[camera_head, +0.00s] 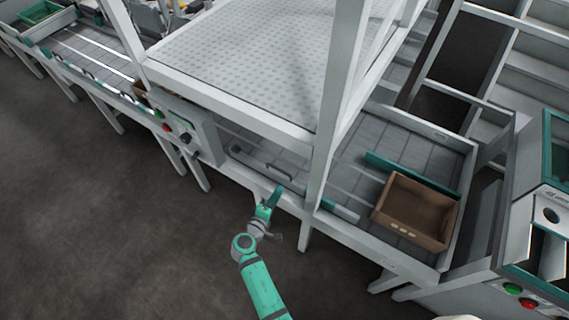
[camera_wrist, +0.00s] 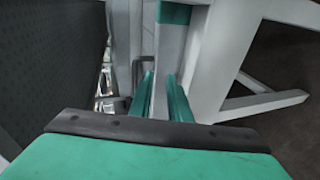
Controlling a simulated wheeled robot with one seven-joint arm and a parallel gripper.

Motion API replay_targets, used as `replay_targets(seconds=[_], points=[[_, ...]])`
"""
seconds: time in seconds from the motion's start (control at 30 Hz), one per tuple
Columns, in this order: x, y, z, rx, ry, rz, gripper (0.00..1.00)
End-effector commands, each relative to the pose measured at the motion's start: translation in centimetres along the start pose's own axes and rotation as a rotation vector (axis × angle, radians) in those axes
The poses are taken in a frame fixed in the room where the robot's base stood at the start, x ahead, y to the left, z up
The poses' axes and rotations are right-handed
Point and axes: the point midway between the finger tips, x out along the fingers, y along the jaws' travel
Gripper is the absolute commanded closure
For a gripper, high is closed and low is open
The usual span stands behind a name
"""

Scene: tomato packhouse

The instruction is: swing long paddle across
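A long narrow grey bar with a teal section, which looks like the long paddle (camera_head: 335,208), lies along the front edge of the conveyor in the head view. In the wrist view the grey and teal bar (camera_wrist: 170,50) runs down from the top centre towards my gripper. My gripper (camera_head: 270,196) is at the left end of this bar. In the wrist view its two teal fingers (camera_wrist: 161,92) stand apart, one on each side of the bar. I cannot tell whether they press on it.
A brown open box (camera_head: 417,205) sits on the conveyor at the right, beside another teal bar (camera_head: 410,176). A white frame with a post (camera_head: 335,105) stands over the conveyor. A button panel (camera_head: 185,135) is at the left. The dark floor (camera_head: 110,220) in front is clear.

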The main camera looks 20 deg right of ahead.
Motion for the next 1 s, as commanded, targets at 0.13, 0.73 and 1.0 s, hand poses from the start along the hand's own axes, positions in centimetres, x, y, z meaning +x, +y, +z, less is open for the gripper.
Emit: replay_targets(seconds=[0.13,0.73,1.0], points=[[0.9,2.4,-3.1,-0.03,-0.074,0.067,0.83],[6.5,4.6,-3.9,-0.048,-0.129,0.108,0.83],[10.4,5.0,-3.4,-0.048,-0.129,0.109,0.83]])
